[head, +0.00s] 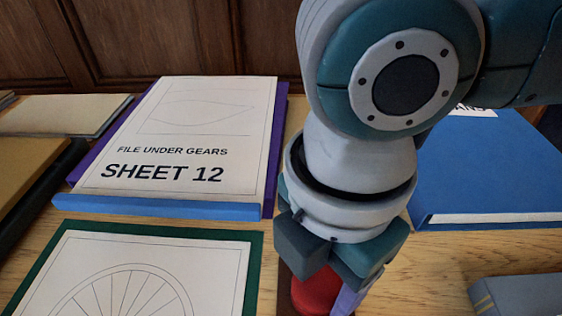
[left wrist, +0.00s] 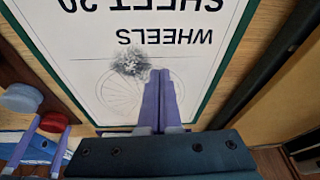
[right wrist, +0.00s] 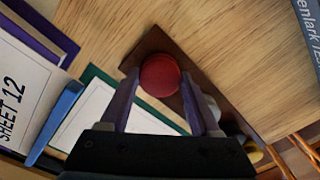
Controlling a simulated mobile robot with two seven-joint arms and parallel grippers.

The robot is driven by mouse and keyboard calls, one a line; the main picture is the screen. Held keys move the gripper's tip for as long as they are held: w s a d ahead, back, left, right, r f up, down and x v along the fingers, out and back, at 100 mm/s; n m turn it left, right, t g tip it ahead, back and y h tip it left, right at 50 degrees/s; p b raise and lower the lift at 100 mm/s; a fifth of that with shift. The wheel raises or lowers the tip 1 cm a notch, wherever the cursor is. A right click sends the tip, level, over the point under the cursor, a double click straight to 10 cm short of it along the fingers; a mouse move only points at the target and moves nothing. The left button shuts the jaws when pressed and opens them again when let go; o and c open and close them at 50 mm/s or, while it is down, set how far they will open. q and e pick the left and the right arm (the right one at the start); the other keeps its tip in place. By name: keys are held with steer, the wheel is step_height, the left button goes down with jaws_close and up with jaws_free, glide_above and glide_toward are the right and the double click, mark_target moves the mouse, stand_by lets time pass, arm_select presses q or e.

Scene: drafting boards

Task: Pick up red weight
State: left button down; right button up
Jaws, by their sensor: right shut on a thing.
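The red weight (head: 315,291) is a round red piece below my right gripper (head: 322,298) in the head view. In the right wrist view the red weight (right wrist: 160,75) sits between the two purple fingertips of my right gripper (right wrist: 160,85), over a dark brown tray (right wrist: 150,43). The right gripper is shut on it. It also shows at the left edge of the left wrist view (left wrist: 53,122). My left gripper (left wrist: 160,74) has its fingers together, empty, above a sheet marked WHEELS (left wrist: 205,60). The left gripper is out of the head view.
A drawing board with SHEET 12 (head: 190,172) and a blue ledge (head: 150,207) lies at the back left. A blue folder (head: 490,165) lies at the right. A grey-blue box (head: 520,295) is at the front right. A pale round piece (left wrist: 20,97) stands near the red weight.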

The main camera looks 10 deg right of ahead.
jaws_close()
steer(key=shift+r, duration=0.15)
stand_by(0.4)
